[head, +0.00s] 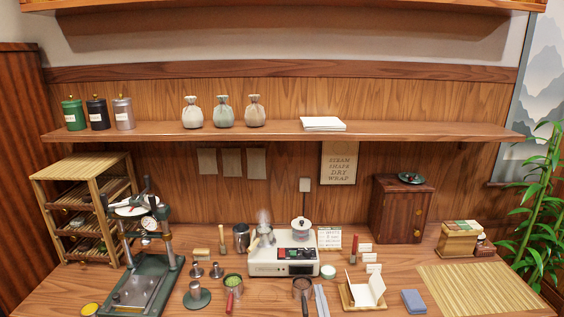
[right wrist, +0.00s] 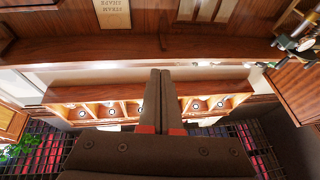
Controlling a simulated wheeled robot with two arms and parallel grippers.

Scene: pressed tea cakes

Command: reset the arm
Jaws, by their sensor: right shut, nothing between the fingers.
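My right gripper (right wrist: 160,76) shows in the right wrist view with its two dark fingers side by side, shut and empty. Nothing touches its fingertips. I make out neither gripper in the head view, and my left gripper is not seen. The right wrist picture is upside down; the back panel with the sign (right wrist: 113,14) is at its top. The workbench (head: 225,304) in the head view shows no arm over it.
A press (head: 143,260) stands at the left of the bench, beside a bamboo rack (head: 85,165). A steamer unit (head: 283,262) is in the middle. A wooden cabinet (head: 392,210) and a bamboo mat (head: 480,289) are at the right. A shelf (head: 375,131) runs above.

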